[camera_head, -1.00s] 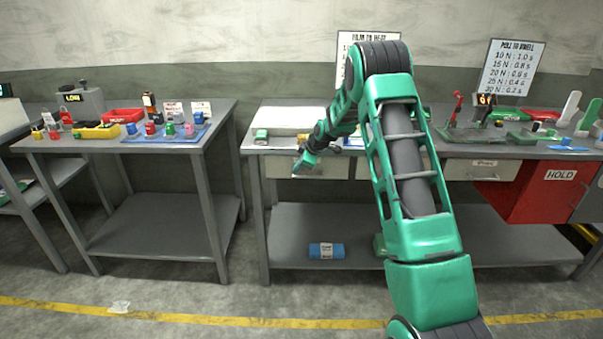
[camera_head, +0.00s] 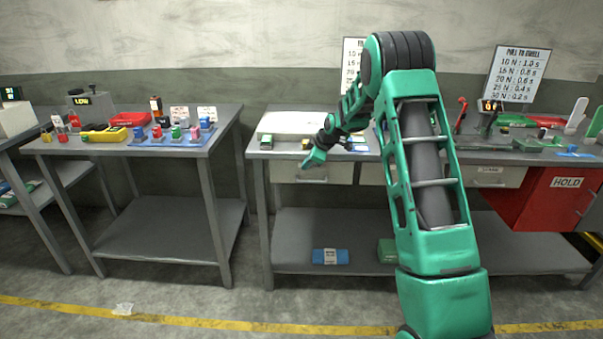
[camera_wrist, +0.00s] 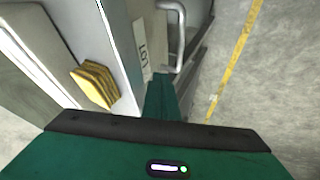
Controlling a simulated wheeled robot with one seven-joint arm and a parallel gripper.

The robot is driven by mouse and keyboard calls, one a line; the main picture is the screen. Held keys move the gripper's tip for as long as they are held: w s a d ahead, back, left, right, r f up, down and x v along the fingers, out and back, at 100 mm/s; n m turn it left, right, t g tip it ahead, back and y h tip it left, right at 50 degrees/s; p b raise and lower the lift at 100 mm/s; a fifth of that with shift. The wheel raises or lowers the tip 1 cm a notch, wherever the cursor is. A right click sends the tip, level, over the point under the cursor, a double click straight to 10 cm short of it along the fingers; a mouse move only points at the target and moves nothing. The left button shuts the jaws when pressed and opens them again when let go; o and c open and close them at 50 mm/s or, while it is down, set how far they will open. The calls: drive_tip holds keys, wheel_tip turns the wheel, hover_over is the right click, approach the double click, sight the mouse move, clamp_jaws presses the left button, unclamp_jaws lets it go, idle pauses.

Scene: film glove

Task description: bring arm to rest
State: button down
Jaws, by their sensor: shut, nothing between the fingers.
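My green arm (camera_head: 425,170) reaches up and over from the lower right in the head view, then bends down to the left. My gripper (camera_head: 308,166) hangs at the front edge of the right workbench (camera_head: 262,153), in front of its left drawer. It is shut and holds nothing. In the wrist view the green gripper (camera_wrist: 162,98) points down beside a drawer front with a label and a metal handle (camera_wrist: 180,40). A yellow-brown striped block (camera_wrist: 96,84) shows left of it, on the bench top.
The left workbench (camera_head: 205,150) carries small coloured items, a red tray (camera_head: 130,119) and a blue mat. A red HOLD bin (camera_head: 550,195) hangs at the right.

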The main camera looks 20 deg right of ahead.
drive_tip(key=s+d+r+m+g+h, duration=0.1)
drive_tip(key=s+r+m, duration=0.25)
drive_tip(key=s, duration=0.65)
drive_tip(key=s+r+m+g, duration=0.25)
drive_tip(key=s+r, duration=0.25)
drive_tip(key=s, duration=0.6)
drive_tip(key=s+d+r+m+h, duration=0.1)
drive_tip(key=s+r+m, duration=0.25)
drive_tip(key=s, duration=0.65)
drive_tip(key=s+a+m+g, duration=0.1)
drive_tip(key=s+m, duration=0.1)
drive_tip(key=s, duration=0.8)
drive_tip(key=s+a+f+m+g, duration=0.1)
drive_tip(key=s+a+m, duration=0.1)
drive_tip(key=s, duration=0.8)
drive_tip(key=s+a+m+g, duration=0.2)
drive_tip(key=s+m, duration=0.2)
drive_tip(key=s, duration=0.6)
drive_tip(key=shift+a+f+y, duration=0.2)
drive_tip(key=shift+f+y, duration=0.1)
drive_tip(key=shift+f, duration=0.1)
drive_tip(key=shift+a, duration=0.15)
